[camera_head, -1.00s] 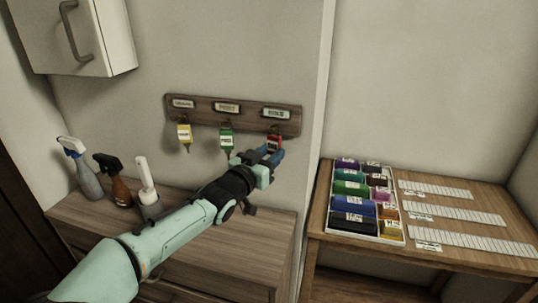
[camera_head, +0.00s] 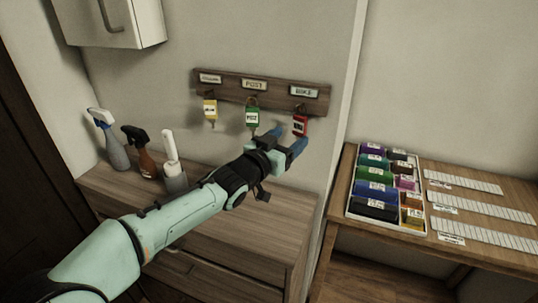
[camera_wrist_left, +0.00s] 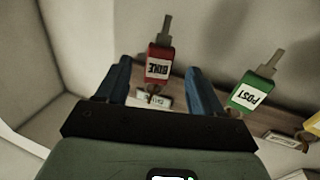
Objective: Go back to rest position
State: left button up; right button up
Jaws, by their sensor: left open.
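My left gripper (camera_head: 287,144) reaches in from the left over the dresser and is open, with blue fingers. In the left wrist view the fingers (camera_wrist_left: 158,90) stand apart with nothing held between them. A red key tag (camera_head: 300,126) hangs from the right hook of the wooden key rack (camera_head: 262,92), just beyond the fingertips. The red tag, labelled BIKE, also shows in the left wrist view (camera_wrist_left: 159,66). A green tag (camera_head: 252,118) labelled POST hangs in the middle and a yellow tag (camera_head: 210,109) at left. My right gripper is not in view.
A wooden dresser (camera_head: 120,192) below holds two spray bottles (camera_head: 115,150) and a white-handled brush in a holder (camera_head: 175,180). A wall cabinet (camera_head: 110,22) is at upper left. A table at right bears a tray (camera_head: 420,233) of coloured rolls and label strips (camera_head: 488,212).

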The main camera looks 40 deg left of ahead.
pick_arm(q)
jog(key=s, duration=1)
jog(key=shift+b, duration=0.35)
jog(key=shift+a, duration=0.1)
